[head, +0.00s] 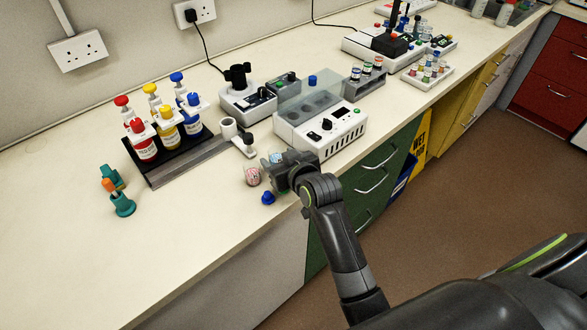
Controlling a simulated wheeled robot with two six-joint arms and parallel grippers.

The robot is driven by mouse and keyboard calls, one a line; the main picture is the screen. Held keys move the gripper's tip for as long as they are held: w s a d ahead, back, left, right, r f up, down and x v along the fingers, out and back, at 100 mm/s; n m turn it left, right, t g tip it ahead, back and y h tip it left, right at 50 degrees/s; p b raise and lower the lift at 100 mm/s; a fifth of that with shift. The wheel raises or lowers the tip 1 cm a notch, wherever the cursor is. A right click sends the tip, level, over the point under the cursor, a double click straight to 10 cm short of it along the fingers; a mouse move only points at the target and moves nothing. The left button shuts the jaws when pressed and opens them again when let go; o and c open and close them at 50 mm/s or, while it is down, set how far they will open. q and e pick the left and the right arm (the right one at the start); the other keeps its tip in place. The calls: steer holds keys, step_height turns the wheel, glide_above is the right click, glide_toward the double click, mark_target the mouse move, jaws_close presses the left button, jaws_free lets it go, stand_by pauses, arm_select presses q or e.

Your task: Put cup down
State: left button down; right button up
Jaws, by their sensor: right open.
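A small clear cup (253,177) with reddish markings stands upright on the bench near its front edge. My right gripper (268,168) reaches in from the lower right and is open, its fingertips just right of the cup. I cannot tell whether a finger touches the cup. A small light-blue piece shows at the fingertips, too small to make out. My left gripper is out of view.
A blue cap (267,198) lies just in front of the cup. A white instrument (325,132) stands behind my gripper. A black rack (160,177) holds red, yellow and blue bottles at the left. A teal-and-orange item (122,204) stands further left. The bench's front left is clear.

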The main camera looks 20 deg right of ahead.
steer(key=v, duration=1)
steer(key=shift+b, duration=0.3)
